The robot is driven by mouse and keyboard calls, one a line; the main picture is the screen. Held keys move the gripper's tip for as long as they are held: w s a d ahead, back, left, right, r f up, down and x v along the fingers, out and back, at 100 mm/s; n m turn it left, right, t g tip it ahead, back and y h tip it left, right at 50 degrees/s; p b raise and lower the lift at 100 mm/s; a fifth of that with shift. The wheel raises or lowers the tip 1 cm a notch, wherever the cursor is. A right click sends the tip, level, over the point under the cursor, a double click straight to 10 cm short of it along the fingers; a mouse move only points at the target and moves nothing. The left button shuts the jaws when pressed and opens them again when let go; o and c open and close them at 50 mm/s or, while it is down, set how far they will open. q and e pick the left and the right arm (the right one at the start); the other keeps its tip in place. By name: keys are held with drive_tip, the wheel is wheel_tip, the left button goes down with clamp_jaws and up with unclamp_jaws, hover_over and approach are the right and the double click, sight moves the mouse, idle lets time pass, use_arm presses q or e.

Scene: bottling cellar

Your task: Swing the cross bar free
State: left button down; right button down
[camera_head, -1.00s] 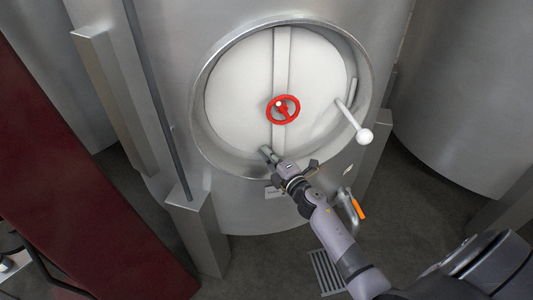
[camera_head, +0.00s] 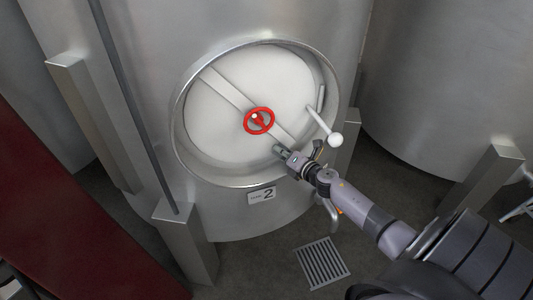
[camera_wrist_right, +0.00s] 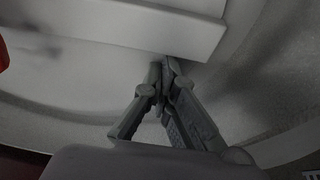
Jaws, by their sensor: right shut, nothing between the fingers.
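The cross bar (camera_head: 226,89) lies diagonally across the round white door (camera_head: 210,120) of the steel tank, from upper left to lower right. A red handwheel (camera_head: 259,121) sits at its middle. My right gripper (camera_head: 279,149) is at the bar's lower right end, shut and empty. In the right wrist view the shut fingertips (camera_wrist_right: 166,66) are right by the edge of the bar's end (camera_wrist_right: 150,27); whether they touch cannot be told. My left gripper is not in view.
A white ball-ended handle (camera_head: 335,139) sticks out at the door's right. A number 2 plate (camera_head: 262,195) is below the door rim. Steel legs (camera_head: 185,240) flank the tank. A floor grate (camera_head: 321,262) and a dark red surface (camera_head: 70,220) at left also show.

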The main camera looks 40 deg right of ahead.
sight(289, 137)
drive_tip(key=d+r, duration=0.1)
drive_tip(key=d, duration=0.1)
drive_tip(key=s+d+r, duration=0.1)
drive_tip(key=d, duration=0.1)
drive_tip(key=shift+s+r+p, duration=0.1)
drive_tip(key=shift+r+p, duration=0.25)
drive_tip(key=shift+d+r, duration=0.15)
drive_tip(key=shift+r, duration=0.05)
drive_tip(key=shift+d+r, duration=0.1)
drive_tip(key=s+r, duration=0.2)
drive_tip(key=s, duration=1)
drive_tip(key=shift+a, duration=0.3)
drive_tip(key=shift+w, duration=0.1)
